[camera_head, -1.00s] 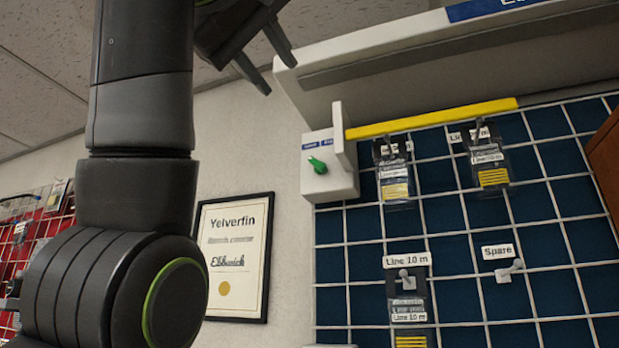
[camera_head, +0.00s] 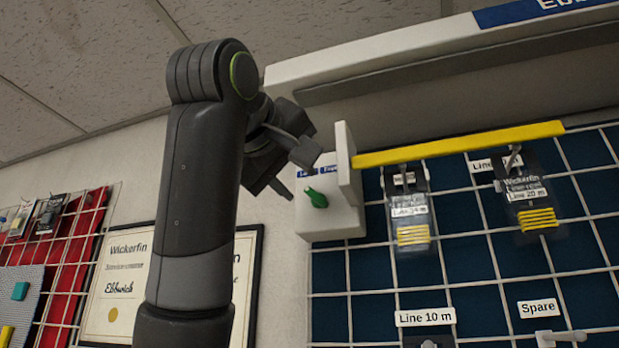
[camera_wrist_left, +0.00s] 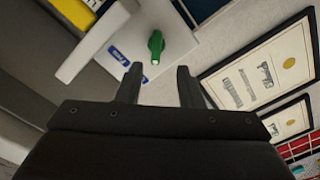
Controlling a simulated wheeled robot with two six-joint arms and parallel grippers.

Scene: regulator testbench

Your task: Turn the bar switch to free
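The bar switch is a green handle (camera_head: 316,198) on the front of a white box (camera_head: 328,222) in the head view. Its handle tilts to the upper left, toward the left of two small blue labels. The right label looks like "Free". In the left wrist view the green handle (camera_wrist_left: 156,45) shows beyond the fingertips, with a blue label near it. My left gripper (camera_head: 297,172) is open and empty, just left of the box in the head view, apart from the handle. It also shows in the left wrist view (camera_wrist_left: 160,80). My right gripper is not in view.
A yellow bar (camera_head: 460,144) runs right from a white upright plate (camera_head: 347,165) beside the switch. A white ledge (camera_head: 400,55) overhangs above. Framed certificates (camera_head: 120,270) hang on the wall at left.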

